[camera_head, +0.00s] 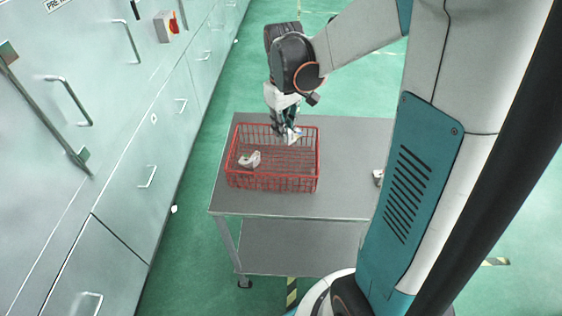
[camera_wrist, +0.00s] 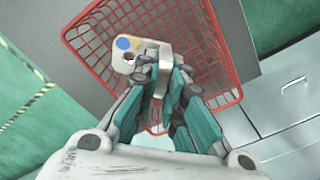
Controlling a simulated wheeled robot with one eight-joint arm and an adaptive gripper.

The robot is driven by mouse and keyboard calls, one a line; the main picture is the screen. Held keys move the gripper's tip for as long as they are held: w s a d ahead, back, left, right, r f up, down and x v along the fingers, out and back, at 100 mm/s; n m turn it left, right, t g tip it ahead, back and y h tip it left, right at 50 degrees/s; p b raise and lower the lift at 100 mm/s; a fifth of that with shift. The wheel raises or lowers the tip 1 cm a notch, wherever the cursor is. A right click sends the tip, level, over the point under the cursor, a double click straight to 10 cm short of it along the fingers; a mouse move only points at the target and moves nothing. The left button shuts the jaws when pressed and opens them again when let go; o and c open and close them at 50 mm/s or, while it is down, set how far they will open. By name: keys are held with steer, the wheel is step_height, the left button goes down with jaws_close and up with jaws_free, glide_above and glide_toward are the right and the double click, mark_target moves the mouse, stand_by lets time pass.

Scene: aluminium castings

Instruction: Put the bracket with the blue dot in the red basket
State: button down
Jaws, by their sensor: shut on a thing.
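The bracket with the blue dot (camera_wrist: 132,50) is a pale metal casting between my gripper's fingertips in the wrist view. My gripper (camera_wrist: 165,75) is shut on it and points down. The red basket (camera_wrist: 98,86) lies below and behind the held bracket in that view. In the head view, the red wire basket (camera_head: 272,183) stands on the grey table, and my gripper (camera_head: 288,137) is over its far right part. I cannot tell the exact height of the held bracket above the basket floor.
Another pale casting (camera_head: 249,159) lies in the left part of the basket. A small pale part (camera_head: 377,177) is on the grey table (camera_head: 345,205) at the right, partly hidden by my arm. Grey cabinets (camera_head: 135,130) line the left side.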

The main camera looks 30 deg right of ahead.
step_height(320, 180, down, 13)
steer(key=b, duration=0.4)
steer(key=shift+f, duration=0.25)
steer(key=c, duration=1.7)
jaws_free()
steer(key=shift+r, duration=0.2)
step_height(320, 180, up, 12)
steer(key=p, duration=0.4)
